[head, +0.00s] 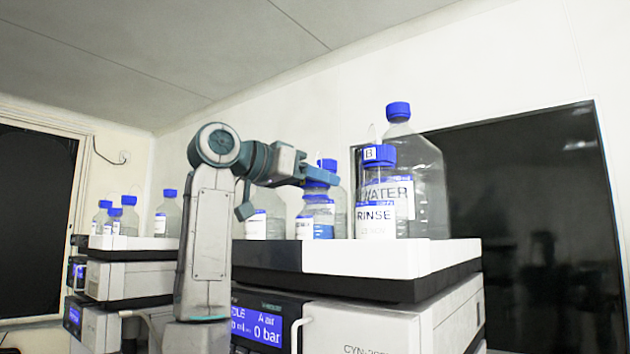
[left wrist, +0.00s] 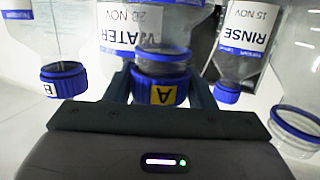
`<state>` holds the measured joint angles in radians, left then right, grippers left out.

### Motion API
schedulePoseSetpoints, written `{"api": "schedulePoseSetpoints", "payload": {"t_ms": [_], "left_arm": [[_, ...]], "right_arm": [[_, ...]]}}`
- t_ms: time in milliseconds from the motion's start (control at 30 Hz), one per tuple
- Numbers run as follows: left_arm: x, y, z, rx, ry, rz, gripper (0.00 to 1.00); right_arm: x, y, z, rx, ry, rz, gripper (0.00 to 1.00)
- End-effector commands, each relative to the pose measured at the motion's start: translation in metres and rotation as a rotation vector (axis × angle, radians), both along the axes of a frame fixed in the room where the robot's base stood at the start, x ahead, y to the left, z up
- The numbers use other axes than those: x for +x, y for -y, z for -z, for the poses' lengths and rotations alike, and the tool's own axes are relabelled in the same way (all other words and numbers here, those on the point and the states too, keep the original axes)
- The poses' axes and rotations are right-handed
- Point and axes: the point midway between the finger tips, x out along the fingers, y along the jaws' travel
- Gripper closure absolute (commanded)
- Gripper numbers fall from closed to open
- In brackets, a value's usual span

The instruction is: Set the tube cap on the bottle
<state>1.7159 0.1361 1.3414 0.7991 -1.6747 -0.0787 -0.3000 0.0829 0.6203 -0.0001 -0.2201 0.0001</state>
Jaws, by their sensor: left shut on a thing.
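In the left wrist view, turned upside down, my fingers (left wrist: 160,92) are shut on a blue cap marked A (left wrist: 161,91). The cap is lined up with the neck of a bottle labelled WATER (left wrist: 146,22). Some clear neck shows between the cap and the blue neck ring (left wrist: 163,53). I cannot tell whether the cap touches the bottle's rim. My right gripper is not in view.
Close to the right stands a bottle with cap B (head: 379,155); a tall capped bottle (head: 428,175) is behind it. An uncapped bottle (left wrist: 297,140) stands on the other side of my gripper. All stand on a white instrument top (head: 385,258).

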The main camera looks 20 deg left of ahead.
Motion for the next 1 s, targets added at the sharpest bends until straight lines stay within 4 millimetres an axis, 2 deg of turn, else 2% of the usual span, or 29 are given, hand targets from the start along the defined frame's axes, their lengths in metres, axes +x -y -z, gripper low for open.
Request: {"api": "schedulePoseSetpoints", "payload": {"t_ms": [1000], "left_arm": [[0.0002, -0.0002, 0.0079, 0.0, 0.0, 0.0, 0.72]], "right_arm": [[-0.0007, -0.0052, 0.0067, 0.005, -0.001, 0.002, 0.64]]}}
